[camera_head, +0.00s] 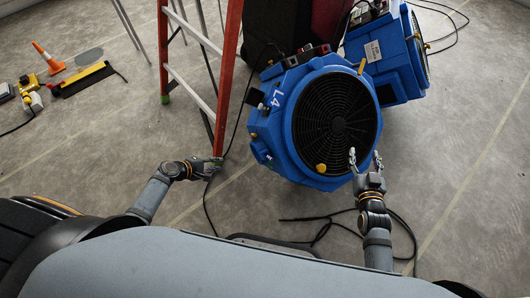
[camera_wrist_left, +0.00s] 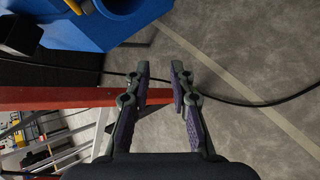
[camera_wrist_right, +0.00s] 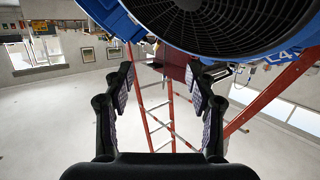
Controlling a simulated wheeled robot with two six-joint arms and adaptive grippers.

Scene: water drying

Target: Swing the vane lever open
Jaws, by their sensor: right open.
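A blue drying fan (camera_head: 296,130) marked L4 stands on the floor with its round black grille (camera_head: 338,122) facing up and toward me. A yellow lever (camera_head: 361,66) sticks out at the grille's upper rim, and a yellow knob (camera_head: 321,168) sits at its lower rim. I cannot tell which is the vane lever. My right gripper (camera_head: 365,158) is open and empty by the grille's lower right edge; its fingers also show in the right wrist view (camera_wrist_right: 160,72). My left gripper (camera_head: 212,166) is open and empty, left of the fan; its fingers show apart in the left wrist view (camera_wrist_left: 160,68).
A second blue fan (camera_head: 388,58) stands behind, at the right. An orange ladder (camera_head: 229,75) stands left of the fan, close to my left gripper. Black cables (camera_head: 330,218) lie on the floor. A cone (camera_head: 47,56) and tools lie far left. Floor at right is clear.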

